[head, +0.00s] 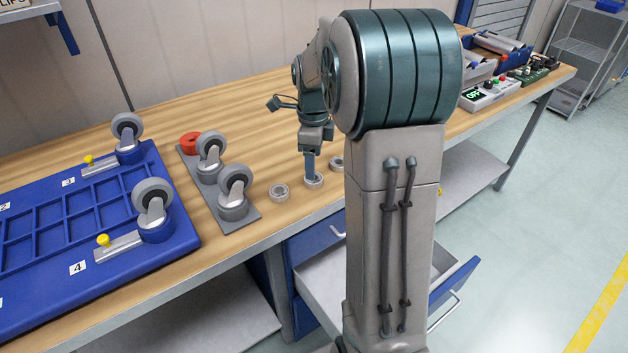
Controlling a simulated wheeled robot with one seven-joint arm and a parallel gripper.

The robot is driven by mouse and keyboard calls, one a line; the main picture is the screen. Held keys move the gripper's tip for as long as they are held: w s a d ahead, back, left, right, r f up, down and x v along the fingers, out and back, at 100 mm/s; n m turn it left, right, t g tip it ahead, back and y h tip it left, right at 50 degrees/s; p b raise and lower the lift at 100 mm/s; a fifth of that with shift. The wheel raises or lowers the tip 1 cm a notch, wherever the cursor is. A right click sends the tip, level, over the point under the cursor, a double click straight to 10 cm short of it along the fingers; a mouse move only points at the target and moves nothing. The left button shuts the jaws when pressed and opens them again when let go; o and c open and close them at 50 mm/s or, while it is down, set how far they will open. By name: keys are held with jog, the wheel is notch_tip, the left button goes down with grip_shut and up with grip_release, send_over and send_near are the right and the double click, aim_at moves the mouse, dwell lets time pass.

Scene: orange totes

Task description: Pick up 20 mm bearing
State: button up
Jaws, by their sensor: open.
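Three small grey ring-shaped bearings sit in a row near the front edge of the wooden bench: a left bearing (279,193), a middle bearing (314,183) and a right bearing (337,163), partly hidden behind my arm. I cannot tell by sight which is the 20 mm one. My gripper (310,174) points down at the middle bearing, its fingers at or just above the ring. The jaws are open. Whether the fingers touch the ring is too small to tell.
A blue tray (178,227) with casters stands left on the bench (240,110). A grey plate (247,217) holds two casters and a red ring (190,143). A control box (490,93) and bins stand at the right. An open drawer (318,283) is below the bench.

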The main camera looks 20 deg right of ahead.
notch_tip(320, 180, down, 6)
jog(key=shift+w+d+r, duration=0.1)
jog(key=shift+d+r, duration=0.05)
jog(key=shift+r, duration=0.05)
jog(key=c, duration=1.1)
